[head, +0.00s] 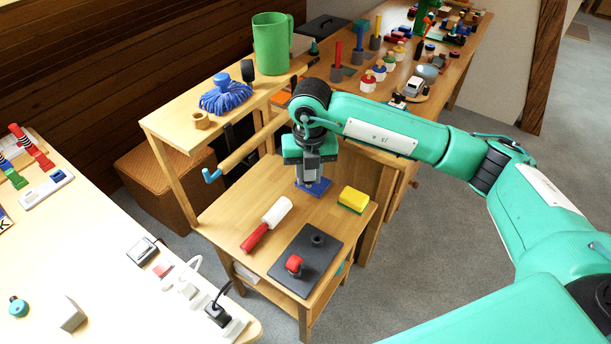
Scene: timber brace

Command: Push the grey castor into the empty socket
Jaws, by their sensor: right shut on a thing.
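My right gripper (310,178) points down over a small blue pad (320,187) on the wooden bench. It is shut on a grey thing, the grey castor as far as I can tell, which the fingers mostly hide. I cannot tell whether the castor touches the pad. The dark grey plate (318,272) lies at the bench's front right. A red castor (293,264) stands in its front part. The empty socket (317,239) is a short dark ring on its back part. My left gripper is not in view.
A red-handled white roller (268,225) lies left of the plate, and a yellow-green sponge (353,200) lies right of the pad. A raised shelf (175,126) holds a blue mop head (226,94) and a green jug (272,43). Bare wood lies between pad and plate.

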